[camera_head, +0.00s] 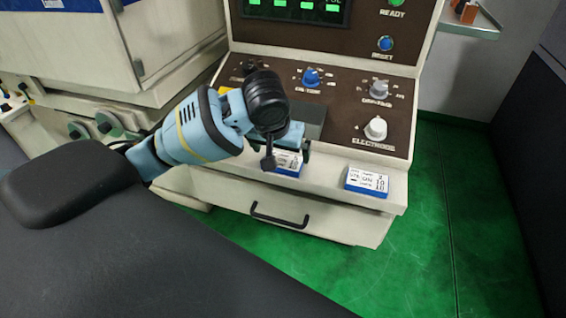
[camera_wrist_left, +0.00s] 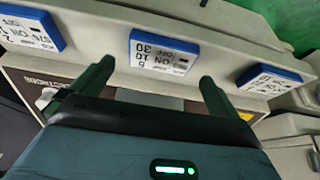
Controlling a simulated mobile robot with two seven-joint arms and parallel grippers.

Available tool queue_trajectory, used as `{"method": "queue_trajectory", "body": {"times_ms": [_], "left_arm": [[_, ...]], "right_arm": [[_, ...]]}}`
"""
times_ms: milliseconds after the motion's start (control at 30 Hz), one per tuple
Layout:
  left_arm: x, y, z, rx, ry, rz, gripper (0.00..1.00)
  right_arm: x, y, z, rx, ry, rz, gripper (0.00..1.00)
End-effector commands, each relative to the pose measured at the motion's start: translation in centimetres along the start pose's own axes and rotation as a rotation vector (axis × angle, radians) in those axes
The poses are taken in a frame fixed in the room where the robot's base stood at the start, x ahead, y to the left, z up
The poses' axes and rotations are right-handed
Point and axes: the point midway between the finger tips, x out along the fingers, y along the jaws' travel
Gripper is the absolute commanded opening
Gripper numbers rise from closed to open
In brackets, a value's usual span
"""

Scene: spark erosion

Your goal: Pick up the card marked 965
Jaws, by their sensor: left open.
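Three white cards with blue edges lie on the machine's ledge. In the left wrist view the middle card (camera_wrist_left: 163,54) reads 6, ON 10, OFF 30. The left card (camera_wrist_left: 30,33) shows ON and 10, and the right card (camera_wrist_left: 268,79) is too small to read fully. I cannot make out 965 on any card. In the head view one card (camera_head: 287,164) shows partly below my left gripper (camera_head: 288,154), and another (camera_head: 367,181) lies clear to its right. My left gripper is open, its fingertips (camera_wrist_left: 156,77) either side of the middle card's near edge, holding nothing. My right gripper is not in view.
The control panel (camera_head: 337,126) with knobs rises behind the ledge (camera_head: 330,185). A drawer handle (camera_head: 280,215) sticks out below it. A white knob (camera_head: 376,129) stands above the right card. Green floor (camera_head: 440,230) is free at the right.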

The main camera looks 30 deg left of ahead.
Motion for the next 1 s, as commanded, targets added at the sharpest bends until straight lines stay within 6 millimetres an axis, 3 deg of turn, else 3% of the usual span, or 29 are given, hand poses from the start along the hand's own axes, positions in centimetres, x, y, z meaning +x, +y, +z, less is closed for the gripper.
{"method": "queue_trajectory", "body": {"times_ms": [333, 667, 900, 1000], "left_arm": [[4.3, -0.3, -0.2, 0.0, -0.002, -0.002, 1.0], [5.0, -0.3, -0.2, 0.001, -0.001, -0.001, 1.0], [5.0, -0.3, -0.2, 0.001, -0.001, -0.001, 0.7], [5.0, -0.3, -0.2, 0.0, 0.0, 0.0, 0.67]], "right_arm": [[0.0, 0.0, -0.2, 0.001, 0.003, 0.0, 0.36], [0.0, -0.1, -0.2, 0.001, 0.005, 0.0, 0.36], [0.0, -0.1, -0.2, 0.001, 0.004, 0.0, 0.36], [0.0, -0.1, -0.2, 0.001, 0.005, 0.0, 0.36]]}}
